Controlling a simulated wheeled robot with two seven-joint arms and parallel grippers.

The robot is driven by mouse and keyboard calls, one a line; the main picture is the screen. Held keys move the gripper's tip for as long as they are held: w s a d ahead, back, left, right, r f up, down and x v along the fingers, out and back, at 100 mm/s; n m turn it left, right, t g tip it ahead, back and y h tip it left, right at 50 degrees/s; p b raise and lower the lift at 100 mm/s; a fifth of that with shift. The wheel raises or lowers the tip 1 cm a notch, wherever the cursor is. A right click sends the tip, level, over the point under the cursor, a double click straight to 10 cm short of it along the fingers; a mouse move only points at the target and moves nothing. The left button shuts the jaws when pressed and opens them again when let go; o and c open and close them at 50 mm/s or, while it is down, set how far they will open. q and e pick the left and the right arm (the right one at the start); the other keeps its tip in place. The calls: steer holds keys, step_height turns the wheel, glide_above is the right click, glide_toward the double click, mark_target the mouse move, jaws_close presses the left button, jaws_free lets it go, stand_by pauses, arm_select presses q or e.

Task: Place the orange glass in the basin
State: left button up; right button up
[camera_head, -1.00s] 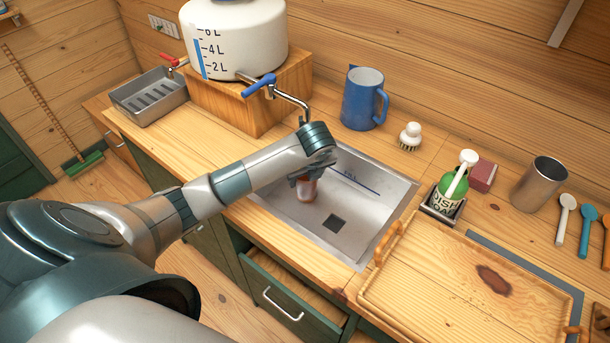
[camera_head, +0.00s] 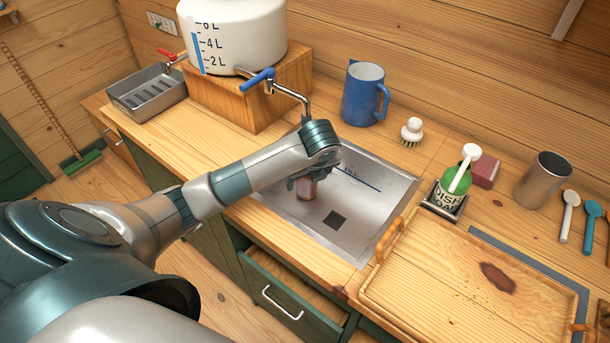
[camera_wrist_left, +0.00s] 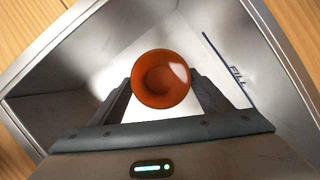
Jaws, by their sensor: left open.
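The orange glass (camera_wrist_left: 161,78) is seen from above in the left wrist view, inside the steel basin (camera_wrist_left: 110,68) and between the fingers of my left gripper (camera_wrist_left: 160,95). The jaws are open, with a finger on each side of the glass. In the head view the glass (camera_head: 306,189) shows below my left gripper (camera_head: 305,178), within the basin (camera_head: 362,222) at its left part. The base of the glass is hard to see, so I cannot tell for sure that it rests on the floor. My right gripper is not in view.
A white water tank (camera_head: 235,38) with a blue-handled tap (camera_head: 258,82) stands behind the basin. A blue jug (camera_head: 363,95), a brush (camera_head: 411,132) and a soap bottle (camera_head: 457,185) stand around it. A wooden tray (camera_head: 440,285) lies at the right. A drawer (camera_head: 290,295) is open below.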

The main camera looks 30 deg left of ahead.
arm_select(q)
steer(key=s+d, duration=0.1)
steer(key=s+d+b, duration=0.1)
steer(key=s+d, duration=0.1)
steer(key=shift+s+d+f, duration=0.1)
steer(key=shift+d, duration=0.15)
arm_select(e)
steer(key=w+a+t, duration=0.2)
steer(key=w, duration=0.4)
arm_select(q)
steer(key=s+d, duration=0.1)
steer(key=d+p, duration=0.1)
steer(key=s+d, duration=0.1)
steer(key=shift+s+r+p, duration=0.25)
steer(key=shift+s+p, duration=0.1)
steer(key=shift+s+d+f, duration=0.1)
steer(key=shift+s+d, duration=0.25)
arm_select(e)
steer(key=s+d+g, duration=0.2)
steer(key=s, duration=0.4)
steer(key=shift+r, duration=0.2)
arm_select(q)
steer(key=shift+d, duration=0.1)
